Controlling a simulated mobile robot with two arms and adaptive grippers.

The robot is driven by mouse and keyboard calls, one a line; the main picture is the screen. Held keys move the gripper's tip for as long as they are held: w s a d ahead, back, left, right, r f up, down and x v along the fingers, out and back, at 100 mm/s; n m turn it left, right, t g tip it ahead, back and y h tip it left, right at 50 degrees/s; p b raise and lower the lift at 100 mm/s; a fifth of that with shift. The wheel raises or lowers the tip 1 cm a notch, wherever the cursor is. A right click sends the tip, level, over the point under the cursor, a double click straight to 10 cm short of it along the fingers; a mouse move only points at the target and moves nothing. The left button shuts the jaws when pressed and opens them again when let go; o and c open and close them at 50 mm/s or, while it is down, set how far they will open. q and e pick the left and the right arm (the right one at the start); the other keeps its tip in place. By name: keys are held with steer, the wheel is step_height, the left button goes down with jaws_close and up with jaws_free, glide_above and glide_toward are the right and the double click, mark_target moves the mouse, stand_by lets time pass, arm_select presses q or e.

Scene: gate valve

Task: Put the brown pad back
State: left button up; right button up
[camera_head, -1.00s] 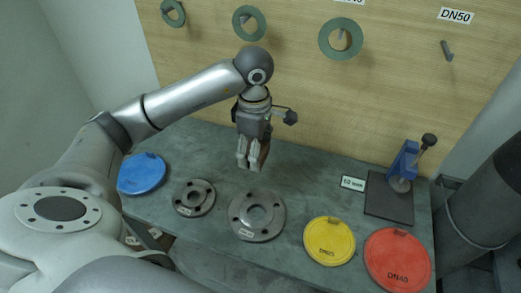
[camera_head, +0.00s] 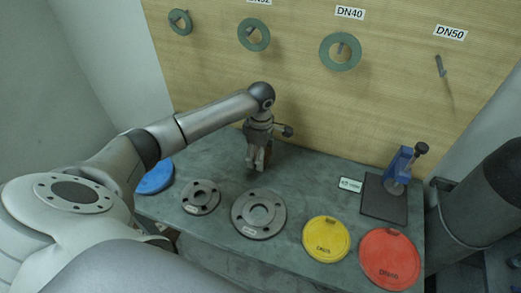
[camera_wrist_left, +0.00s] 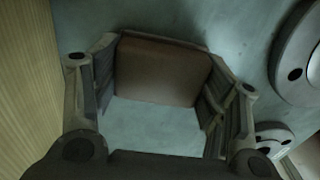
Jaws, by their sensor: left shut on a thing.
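The brown pad (camera_wrist_left: 163,70) is a flat brown block between the two fingers of my left gripper (camera_wrist_left: 160,90) in the left wrist view. My left gripper (camera_head: 256,170) is shut on it. In the head view the gripper points down low over the grey-green table (camera_head: 315,183), near its back edge, and only a thin brown edge of the pad shows beside the fingers. I cannot tell whether the pad touches the table. My right gripper is not in view.
Two grey flanges (camera_head: 258,214) (camera_head: 201,197) and blue (camera_head: 156,178), yellow (camera_head: 326,239) and red (camera_head: 390,258) discs lie along the front. A blue clamp-like device (camera_head: 399,163) stands on a dark plate (camera_head: 384,206) at right. Green rings (camera_head: 340,52) hang on the wooden board.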

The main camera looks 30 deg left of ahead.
arm_select(q)
steer(key=shift+f, duration=0.15)
steer(key=o, duration=0.9)
steer(key=shift+r, duration=0.25)
steer(key=shift+r+b, duration=2.1)
steer(key=shift+r, duration=3.85)
steer(key=shift+f, duration=0.1)
